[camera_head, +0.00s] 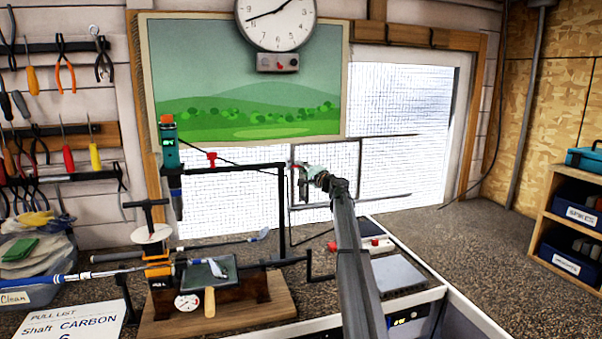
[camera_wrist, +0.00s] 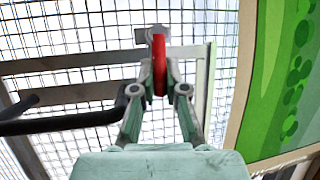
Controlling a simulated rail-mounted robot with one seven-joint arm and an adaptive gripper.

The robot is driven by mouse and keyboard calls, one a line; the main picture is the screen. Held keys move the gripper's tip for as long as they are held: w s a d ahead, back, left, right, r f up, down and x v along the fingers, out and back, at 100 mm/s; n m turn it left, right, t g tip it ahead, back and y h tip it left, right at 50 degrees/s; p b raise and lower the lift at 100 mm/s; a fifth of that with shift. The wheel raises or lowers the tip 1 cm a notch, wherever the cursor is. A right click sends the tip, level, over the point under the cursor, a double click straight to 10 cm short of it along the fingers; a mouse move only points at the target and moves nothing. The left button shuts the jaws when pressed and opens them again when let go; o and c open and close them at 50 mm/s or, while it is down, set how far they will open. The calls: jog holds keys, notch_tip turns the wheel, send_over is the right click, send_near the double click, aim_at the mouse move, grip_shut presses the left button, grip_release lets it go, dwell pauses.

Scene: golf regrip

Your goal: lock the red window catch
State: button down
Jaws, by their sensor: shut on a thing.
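The red window catch (camera_wrist: 159,62) stands upright in the middle of the wrist view, its red handle between my fingertips. Its grey metal end (camera_wrist: 154,33) shows just above the handle, against the window frame bar (camera_wrist: 80,63). My gripper (camera_wrist: 159,80) is shut on the red handle, one finger on each side. In the head view my gripper (camera_head: 300,172) is at the left side of the inner window frame (camera_head: 325,143). The catch is mostly hidden there by the fingers.
A black bar (camera_head: 232,169) runs close to my gripper at the left; a black rod (camera_wrist: 60,123) also shows at the left of the wrist view. Below are the club clamp on its wooden base (camera_head: 260,305) and a grey plate (camera_head: 396,273). The right bench (camera_head: 450,230) is clear.

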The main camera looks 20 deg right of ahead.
jog(key=c, duration=1.2)
grip_release()
jog(key=shift+s, duration=0.1)
jog(key=v, duration=1.2)
jog(key=shift+f, duration=0.1)
